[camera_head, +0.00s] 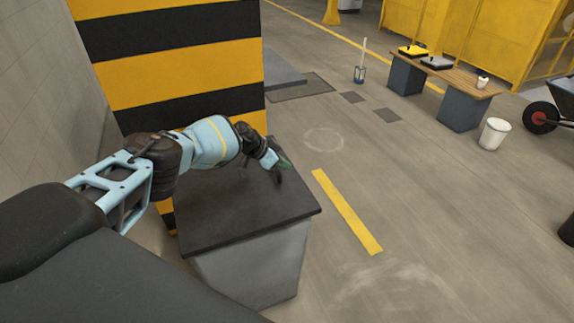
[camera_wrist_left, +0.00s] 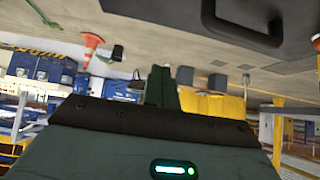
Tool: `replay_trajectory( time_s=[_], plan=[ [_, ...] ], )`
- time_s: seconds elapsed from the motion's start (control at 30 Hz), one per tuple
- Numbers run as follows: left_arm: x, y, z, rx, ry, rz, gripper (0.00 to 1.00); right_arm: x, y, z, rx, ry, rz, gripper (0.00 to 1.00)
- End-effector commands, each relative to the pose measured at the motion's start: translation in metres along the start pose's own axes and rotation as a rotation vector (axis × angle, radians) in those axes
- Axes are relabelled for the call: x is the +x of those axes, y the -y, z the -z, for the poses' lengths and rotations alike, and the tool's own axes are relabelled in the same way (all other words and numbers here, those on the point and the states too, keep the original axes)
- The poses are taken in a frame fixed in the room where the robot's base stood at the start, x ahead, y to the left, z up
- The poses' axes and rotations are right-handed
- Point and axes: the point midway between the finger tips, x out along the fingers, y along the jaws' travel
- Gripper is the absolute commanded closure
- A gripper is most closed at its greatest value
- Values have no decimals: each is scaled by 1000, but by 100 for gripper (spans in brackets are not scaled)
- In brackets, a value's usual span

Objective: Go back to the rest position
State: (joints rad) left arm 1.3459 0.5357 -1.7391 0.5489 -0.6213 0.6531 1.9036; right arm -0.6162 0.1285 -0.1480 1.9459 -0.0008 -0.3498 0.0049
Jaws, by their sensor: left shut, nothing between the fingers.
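My left arm reaches in from the left in the head view, light blue and black. My left gripper (camera_head: 281,170) is above the dark top of a grey pedestal (camera_head: 215,225), near its far right edge. The gripper is shut and holds nothing. In the left wrist view the dark green fingers (camera_wrist_left: 161,88) stand together at the middle. A black handle-like shape shows at the top of that view. My right gripper is not in view.
A yellow and black striped column (camera_head: 180,60) stands close behind the arm. Right of the pedestal the floor is open, with a yellow line (camera_head: 345,210). Farther off are a bench (camera_head: 445,70), a white bucket (camera_head: 494,133) and a wheelbarrow (camera_head: 560,105).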

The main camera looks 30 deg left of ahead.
Motion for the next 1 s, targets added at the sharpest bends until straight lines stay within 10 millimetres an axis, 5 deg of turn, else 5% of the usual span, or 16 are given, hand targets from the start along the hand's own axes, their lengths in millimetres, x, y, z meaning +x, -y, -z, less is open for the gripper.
replay_trajectory(
  time_s=[0.57, 0.67, 0.77, 1.0],
  plan=[
    [1, -7, -1, 3, -7, -12, 100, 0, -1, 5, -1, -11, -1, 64],
    [20, -32, -9, 11, -27, -51, 100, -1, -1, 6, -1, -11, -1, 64],
    [49, -78, -21, 22, -70, -116, 100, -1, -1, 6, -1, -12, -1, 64],
    [108, -222, -50, 11, -237, -259, 100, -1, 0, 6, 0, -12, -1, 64]
  ],
)
